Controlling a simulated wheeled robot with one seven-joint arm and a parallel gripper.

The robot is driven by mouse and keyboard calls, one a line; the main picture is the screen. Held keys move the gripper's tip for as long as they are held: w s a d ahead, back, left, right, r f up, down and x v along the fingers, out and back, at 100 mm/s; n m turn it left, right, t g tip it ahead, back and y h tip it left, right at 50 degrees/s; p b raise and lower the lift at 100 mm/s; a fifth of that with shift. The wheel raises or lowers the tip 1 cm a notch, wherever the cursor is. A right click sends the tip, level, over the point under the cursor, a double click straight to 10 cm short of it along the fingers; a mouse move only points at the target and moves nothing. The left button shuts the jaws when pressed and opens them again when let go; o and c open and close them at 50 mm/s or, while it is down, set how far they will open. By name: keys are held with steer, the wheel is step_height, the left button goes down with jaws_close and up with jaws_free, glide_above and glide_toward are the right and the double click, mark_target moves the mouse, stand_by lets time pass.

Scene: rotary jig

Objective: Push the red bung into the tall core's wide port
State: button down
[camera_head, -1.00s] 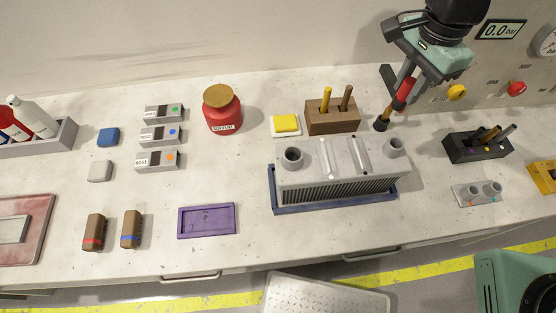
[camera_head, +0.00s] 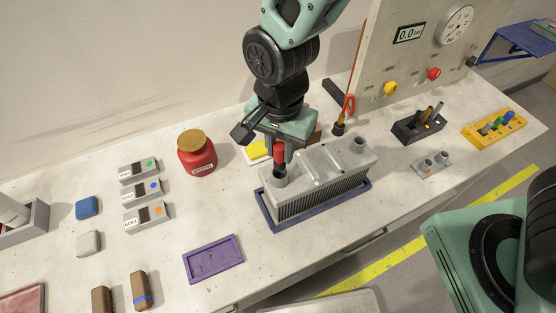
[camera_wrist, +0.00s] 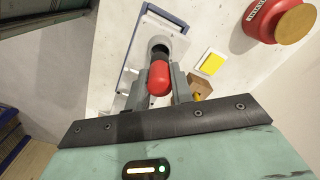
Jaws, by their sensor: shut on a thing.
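The core (camera_head: 325,165) is a grey finned block with two round ports on top, standing in a blue tray (camera_head: 318,213). Its left port (camera_head: 279,182) looks the wider; the right port (camera_head: 358,145) is at the far end. My gripper (camera_head: 280,160) is shut on the red bung (camera_head: 280,153), held upright over the left port. In the wrist view the bung (camera_wrist: 159,80) sits between my fingers (camera_wrist: 158,92), with the dark port mouth (camera_wrist: 160,48) just beyond it. I cannot tell whether the bung's lower end has entered the port.
A purple tray (camera_head: 214,259) lies in front left. Black (camera_head: 418,129) and yellow (camera_head: 493,129) racks are on the right.

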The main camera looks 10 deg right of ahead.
mark_target(280, 163)
steer(key=shift+f+p, duration=0.45)
steer(key=shift+f, duration=1.85)
steer(key=shift+f, duration=0.1)
steer(key=shift+f, duration=0.1)
steer(key=c, duration=1.2)
jaws_free()
